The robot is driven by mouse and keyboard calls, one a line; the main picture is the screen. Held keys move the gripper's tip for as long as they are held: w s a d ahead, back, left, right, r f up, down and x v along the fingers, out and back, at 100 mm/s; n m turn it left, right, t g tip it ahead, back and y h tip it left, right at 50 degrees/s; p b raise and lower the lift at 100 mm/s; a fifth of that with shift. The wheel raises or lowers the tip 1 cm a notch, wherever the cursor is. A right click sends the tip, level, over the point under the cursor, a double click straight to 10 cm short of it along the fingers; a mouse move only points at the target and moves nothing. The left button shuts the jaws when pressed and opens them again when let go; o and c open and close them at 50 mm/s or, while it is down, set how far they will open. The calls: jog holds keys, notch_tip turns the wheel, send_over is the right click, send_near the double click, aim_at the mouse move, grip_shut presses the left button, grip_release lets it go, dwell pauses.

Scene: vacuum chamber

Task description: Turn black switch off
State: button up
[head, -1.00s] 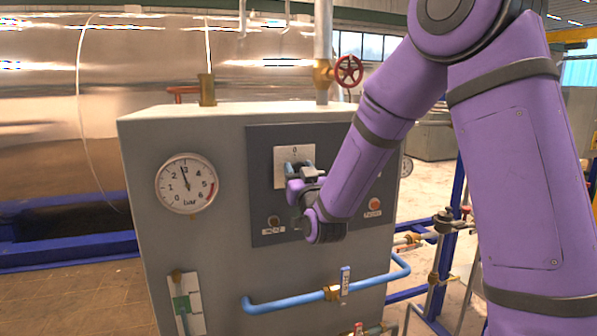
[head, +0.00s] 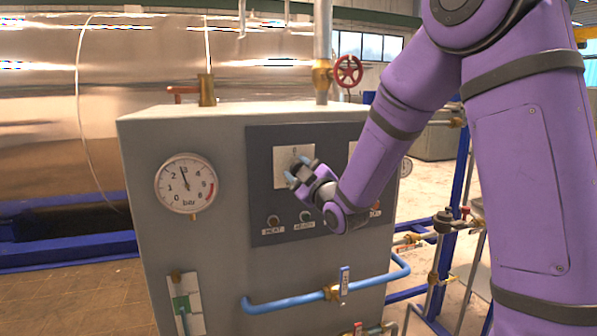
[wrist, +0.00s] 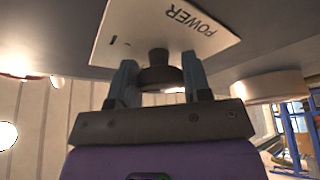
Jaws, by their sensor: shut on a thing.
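The black switch (wrist: 158,74) is a round dark knob on a white plate marked POWER and I (wrist: 165,30) in the wrist view. In the head view the plate (head: 282,165) shows a 0 at its top, and my gripper mostly hides the knob. My gripper (wrist: 159,80) has its two blue-grey fingers on either side of the knob, shut on it. In the head view my gripper (head: 300,172) is tilted in front of the plate, with the wrist to the lower right.
The dark panel holds small controls below the plate, including a labelled HEAT knob (head: 273,221). A pressure gauge (head: 186,183) is at left on the grey cabinet (head: 215,270). A blue pipe (head: 290,304) juts out below. A red valve wheel (head: 348,71) stands above.

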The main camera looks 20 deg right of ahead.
jog(key=n+g, duration=0.1)
jog(key=n, duration=0.1)
jog(key=n+g+y, duration=0.1)
jog(key=n, duration=0.2)
jog(key=shift+n, duration=0.3)
jog(key=n+g, duration=0.1)
jog(key=n, duration=0.3)
jog(key=shift+g, duration=0.4)
jog(key=shift+n, duration=0.3)
jog(key=o, duration=0.9)
jog(key=shift+s+r, duration=0.1)
jog(key=v, duration=1)
jog(key=shift+s+d, duration=0.15)
jog(key=shift+s, duration=0.15)
